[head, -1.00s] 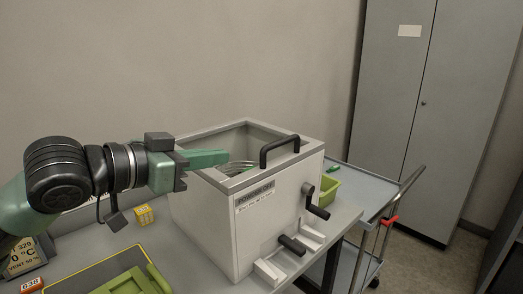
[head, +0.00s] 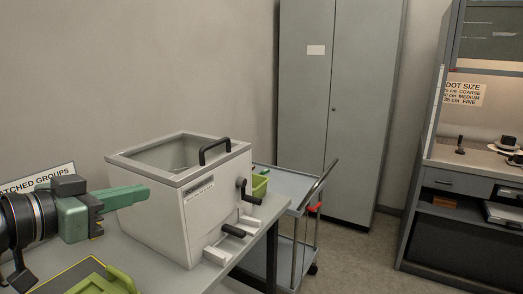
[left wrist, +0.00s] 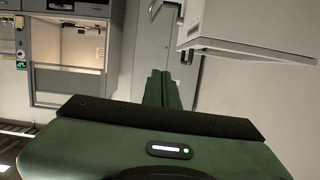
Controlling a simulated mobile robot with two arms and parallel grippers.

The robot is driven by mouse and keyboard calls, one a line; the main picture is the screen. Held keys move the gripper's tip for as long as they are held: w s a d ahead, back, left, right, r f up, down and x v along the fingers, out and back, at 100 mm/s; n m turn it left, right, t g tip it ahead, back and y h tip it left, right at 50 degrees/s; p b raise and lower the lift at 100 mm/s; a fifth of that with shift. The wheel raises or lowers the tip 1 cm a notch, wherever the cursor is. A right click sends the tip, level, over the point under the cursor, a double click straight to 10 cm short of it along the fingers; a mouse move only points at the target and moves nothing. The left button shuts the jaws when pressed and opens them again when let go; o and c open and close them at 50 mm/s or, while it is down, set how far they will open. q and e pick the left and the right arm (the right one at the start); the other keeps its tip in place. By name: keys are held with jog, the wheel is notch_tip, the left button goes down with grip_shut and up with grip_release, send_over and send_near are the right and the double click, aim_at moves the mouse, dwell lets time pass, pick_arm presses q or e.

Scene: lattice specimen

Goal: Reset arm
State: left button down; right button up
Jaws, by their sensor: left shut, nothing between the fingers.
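My left gripper (head: 122,197) comes in from the left in the head view. Its green fingers are together with nothing between them, and they point right, in front of the near left side of the white box. In the left wrist view the closed green fingers (left wrist: 158,88) point away from the camera, with free space around their tips. My right gripper is in neither view.
The open-topped white box (head: 165,222) with a black handle and cranks stands on the grey table (head: 135,262). A green tray (head: 112,283) lies in front. A grey trolley (head: 285,185) stands right of the table, before a tall cabinet (head: 335,120). A fume hood workstation (head: 450,200) is far right.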

pick_arm(q)
notch_tip(320, 180, down, 27)
jog(key=s+d+n+g+y, duration=0.2)
jog(key=g+y, duration=0.1)
jog(key=g, duration=0.1)
jog(key=s+f+n+g+y, duration=0.2)
jog(key=s+f+g+y, duration=0.3)
jog(key=s+f, duration=1.55)
notch_tip(320, 180, down, 26)
jog(key=s+f+g, duration=0.1)
jog(key=s+g, duration=0.1)
jog(key=s+a+f, duration=0.2)
jog(key=s+f, duration=0.5)
jog(key=s, duration=0.1)
jog(key=s+a+f+g, duration=0.1)
jog(key=s+f, duration=0.6)
jog(key=s, duration=0.1)
jog(key=shift+s+a, duration=0.15)
jog(key=shift+a, duration=0.2)
jog(key=shift+f, duration=0.1)
